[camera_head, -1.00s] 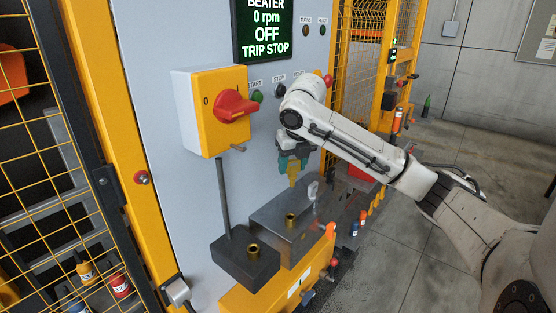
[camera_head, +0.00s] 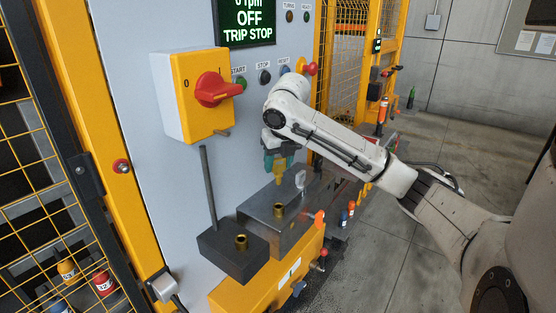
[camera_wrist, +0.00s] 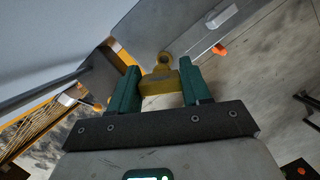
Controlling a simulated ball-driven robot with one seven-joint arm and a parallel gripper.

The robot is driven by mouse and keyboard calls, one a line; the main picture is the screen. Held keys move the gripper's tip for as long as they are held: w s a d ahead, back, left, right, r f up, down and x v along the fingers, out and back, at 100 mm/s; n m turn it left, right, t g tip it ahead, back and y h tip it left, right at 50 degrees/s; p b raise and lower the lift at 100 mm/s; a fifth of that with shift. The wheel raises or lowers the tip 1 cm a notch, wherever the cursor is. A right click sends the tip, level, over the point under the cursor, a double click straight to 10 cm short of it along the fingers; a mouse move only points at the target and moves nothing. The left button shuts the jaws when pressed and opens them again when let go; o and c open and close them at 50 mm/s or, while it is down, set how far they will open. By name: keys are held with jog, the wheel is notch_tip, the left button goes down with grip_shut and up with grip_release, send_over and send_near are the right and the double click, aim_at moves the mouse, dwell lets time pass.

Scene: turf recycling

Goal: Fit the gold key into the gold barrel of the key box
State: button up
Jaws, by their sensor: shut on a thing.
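My gripper (camera_head: 278,160) is shut on the gold key (camera_head: 279,177), which points down. In the wrist view the gold key (camera_wrist: 160,84) sits between my green fingertips (camera_wrist: 160,90). The grey key box (camera_head: 258,209) is below it, with a gold barrel (camera_head: 279,210) on its top. The key is above this barrel, apart from it by a small gap. In the wrist view a round gold end, likely the barrel (camera_wrist: 165,58), shows just past the key. A silver key (camera_head: 300,180) stands on the box farther back.
A dark block (camera_head: 230,252) with another gold barrel (camera_head: 241,242) and an upright rod (camera_head: 208,185) is at the left. A yellow switch box (camera_head: 200,95) with a red handle is above on the panel. An orange tab (camera_head: 319,217) is at the box's right edge.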

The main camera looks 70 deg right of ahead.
aim_at(279, 174)
jog(key=shift+f+b, duration=2.1)
jog(key=shift+f, duration=1.15)
jog(key=shift+f+b, duration=1.6)
jog(key=shift+f, duration=0.4)
jog(key=o, duration=1.1)
jog(key=shift+o, duration=0.2)
jog(key=shift+r, duration=0.1)
jog(key=v, duration=1)
jog(key=shift+r, duration=0.3)
jog(key=shift+s, duration=0.2)
